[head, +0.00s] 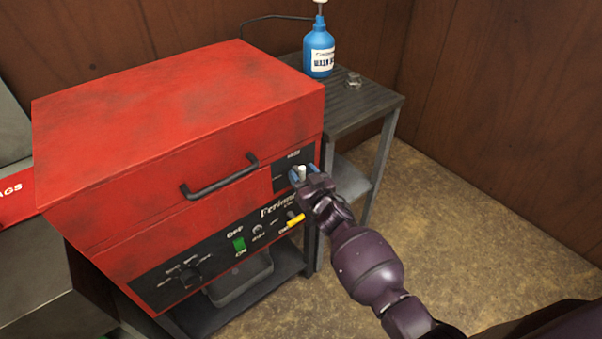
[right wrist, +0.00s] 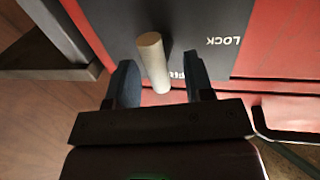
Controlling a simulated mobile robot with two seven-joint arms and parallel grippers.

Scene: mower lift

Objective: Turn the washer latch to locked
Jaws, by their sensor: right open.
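The red washer (head: 180,120) stands with its lid shut and a black handle (head: 220,177) on its front. Its latch, a pale round peg (head: 302,171), sticks out of a dark plate at the front's upper right. In the right wrist view the peg (right wrist: 153,62) stands between my spread fingers, and the word LOCK is printed on the plate beside it. My right gripper (head: 305,177) is open around the peg, with visible space beside it. The latch's base is partly hidden in the head view. My left gripper is not in view.
Below the latch are a yellow lever (head: 295,220), a green switch (head: 239,244) and a black knob (head: 191,278). A grey side table (head: 372,102) behind the washer holds a blue bottle (head: 319,52) and a small metal nut (head: 353,80). The floor at right is clear.

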